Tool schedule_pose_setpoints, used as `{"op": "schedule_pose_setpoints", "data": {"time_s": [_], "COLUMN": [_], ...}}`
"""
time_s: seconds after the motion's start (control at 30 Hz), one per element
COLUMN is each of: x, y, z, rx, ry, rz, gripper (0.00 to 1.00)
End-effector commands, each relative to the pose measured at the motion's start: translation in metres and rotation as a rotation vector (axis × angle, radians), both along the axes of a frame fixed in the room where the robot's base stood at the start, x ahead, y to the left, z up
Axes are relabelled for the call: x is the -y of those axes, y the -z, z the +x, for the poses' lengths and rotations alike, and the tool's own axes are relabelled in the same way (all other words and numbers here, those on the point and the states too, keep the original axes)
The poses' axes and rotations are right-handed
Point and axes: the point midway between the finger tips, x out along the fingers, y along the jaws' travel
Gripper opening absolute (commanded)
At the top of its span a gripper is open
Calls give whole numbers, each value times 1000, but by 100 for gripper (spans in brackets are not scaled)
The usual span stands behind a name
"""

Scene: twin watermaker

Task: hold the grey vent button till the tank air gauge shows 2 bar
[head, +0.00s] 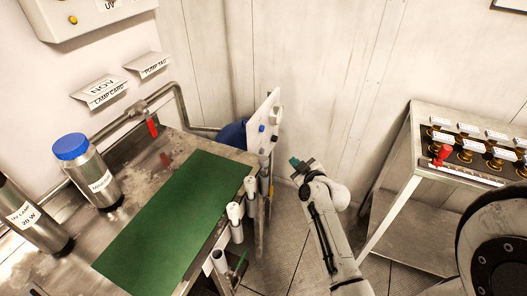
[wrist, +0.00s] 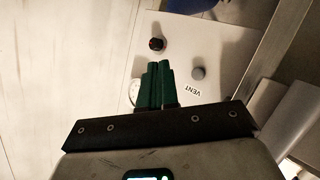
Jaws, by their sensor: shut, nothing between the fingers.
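In the wrist view the grey vent button (wrist: 198,73) stands on a white panel (wrist: 222,52), with a VENT label (wrist: 192,90) beside it. My gripper (wrist: 158,68) has its green fingers together and empty; in the picture the tips lie left of the button, apart from it. A round white gauge (wrist: 134,92) is partly hidden behind the fingers, and its reading cannot be made out. A black knob (wrist: 157,44) sits above the fingertips. In the head view my gripper (head: 296,162) is to the right of the panel (head: 265,112), which shows nearly edge-on.
A blue tank (head: 232,134) is behind the panel. A steel bench with a green mat (head: 178,213) and metal canisters (head: 92,172) is at left. White pipe holders (head: 235,222) line its right edge. A stand with a red-handled valve (head: 440,154) is at right.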

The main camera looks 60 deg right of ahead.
Motion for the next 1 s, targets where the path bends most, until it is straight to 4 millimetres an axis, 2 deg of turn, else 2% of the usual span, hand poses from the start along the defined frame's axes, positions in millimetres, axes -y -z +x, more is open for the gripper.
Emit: {"op": "schedule_pose_setpoints", "data": {"time_s": [0.23,0.5,0.7,1.0], "x": [-2,-5,-6,-6], "y": [-8,-5,-2,-1], "z": [32,63,76,80], "rx": [-1,-3,-2,1], "ry": [-3,-1,-1,-1], "rz": [1,0,0,-2], "gripper": [0,0,0,0]}}
